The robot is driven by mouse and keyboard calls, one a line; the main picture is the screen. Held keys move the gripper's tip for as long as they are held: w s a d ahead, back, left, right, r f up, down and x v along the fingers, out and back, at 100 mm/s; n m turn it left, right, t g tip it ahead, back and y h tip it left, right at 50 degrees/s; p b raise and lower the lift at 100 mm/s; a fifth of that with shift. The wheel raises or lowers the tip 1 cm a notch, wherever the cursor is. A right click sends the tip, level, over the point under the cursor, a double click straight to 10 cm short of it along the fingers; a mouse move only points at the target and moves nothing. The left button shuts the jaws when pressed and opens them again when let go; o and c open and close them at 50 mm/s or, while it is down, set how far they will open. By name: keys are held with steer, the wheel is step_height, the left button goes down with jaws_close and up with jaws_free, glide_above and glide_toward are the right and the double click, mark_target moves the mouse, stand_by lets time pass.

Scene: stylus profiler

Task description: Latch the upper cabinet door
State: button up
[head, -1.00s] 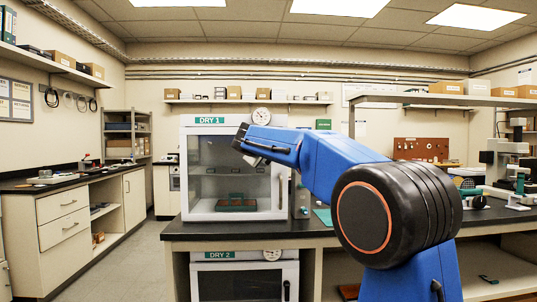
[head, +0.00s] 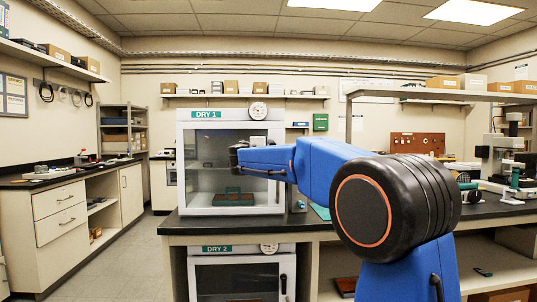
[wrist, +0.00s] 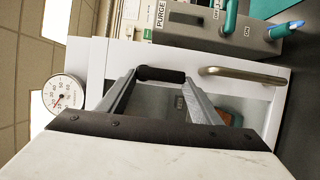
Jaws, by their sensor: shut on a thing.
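The upper drying cabinet, labelled DRY 1 (head: 208,114), stands on the dark bench in the head view. Its glazed door (head: 213,150) looks shut against the frame, and my arm covers part of its right side. In the wrist view, turned on its side, the black latch handle (wrist: 163,75) lies between the fingertips of my gripper (wrist: 160,80), which is shut on it. A metal bar handle (wrist: 240,76) is beside the latch, clear of the fingers.
A round dial gauge (head: 258,110) tops the cabinet and also shows in the wrist view (wrist: 63,93). A grey PURGE box (wrist: 205,25) with teal valve handles is close to the fingers. The lower cabinet DRY 2 (head: 215,249) is under the bench.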

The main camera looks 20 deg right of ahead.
stand_by(0.4)
steer(key=o, duration=1.1)
steer(key=shift+c, duration=0.2)
steer(key=v, duration=1.7)
steer(key=shift+a, duration=0.2)
steer(key=shift+s+f, duration=0.1)
steer(key=shift+f, duration=0.05)
